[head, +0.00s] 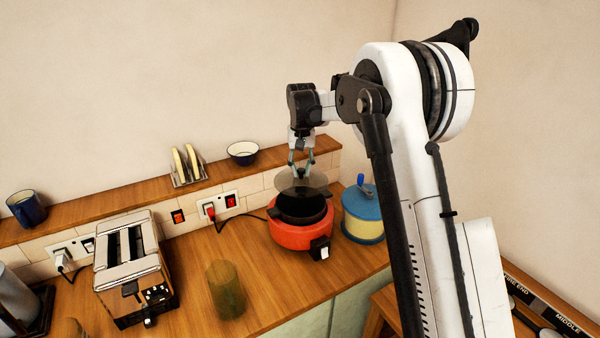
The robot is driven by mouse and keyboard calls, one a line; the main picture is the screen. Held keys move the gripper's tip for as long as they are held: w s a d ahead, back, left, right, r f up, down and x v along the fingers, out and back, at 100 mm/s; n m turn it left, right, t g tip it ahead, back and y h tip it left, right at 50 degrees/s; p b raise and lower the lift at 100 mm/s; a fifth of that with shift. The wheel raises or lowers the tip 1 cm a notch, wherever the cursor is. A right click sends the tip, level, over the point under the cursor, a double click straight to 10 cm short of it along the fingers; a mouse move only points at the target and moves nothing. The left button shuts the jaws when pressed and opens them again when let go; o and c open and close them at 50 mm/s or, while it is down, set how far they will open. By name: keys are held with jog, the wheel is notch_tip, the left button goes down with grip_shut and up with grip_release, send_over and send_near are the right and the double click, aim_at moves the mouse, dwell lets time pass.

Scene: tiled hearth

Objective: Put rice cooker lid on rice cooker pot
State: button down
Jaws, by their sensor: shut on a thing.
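The rice cooker (293,236) has a red body and stands on the wooden counter below the ledge. Its dark inner pot (297,217) sits in the body. The rice cooker lid (291,184) is a translucent grey disc over the pot. It looks roughly level and overlaps the pot's opening; whether it touches the rim cannot be told. My gripper (301,172) points down from above and is shut on the lid at its top.
A blue and yellow canister (363,222) stands close right of the cooker. A greenish translucent cylinder (226,288) and a toaster (130,265) are to the left. The ledge holds a bowl (242,152), a toast rack (187,168) and a blue mug (27,208). Counter between cylinder and cooker is clear.

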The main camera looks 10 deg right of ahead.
jog(key=shift+f+b, duration=0.1)
jog(key=shift+b, duration=0.25)
jog(key=shift+f+b, duration=2.2)
jog(key=shift+f, duration=0.8)
jog(key=shift+f+b, duration=0.65)
jog(key=shift+f, duration=0.25)
jog(key=c, duration=1.5)
grip_release()
jog(key=shift+c, duration=0.2)
notch_tip(320, 180, up, 12)
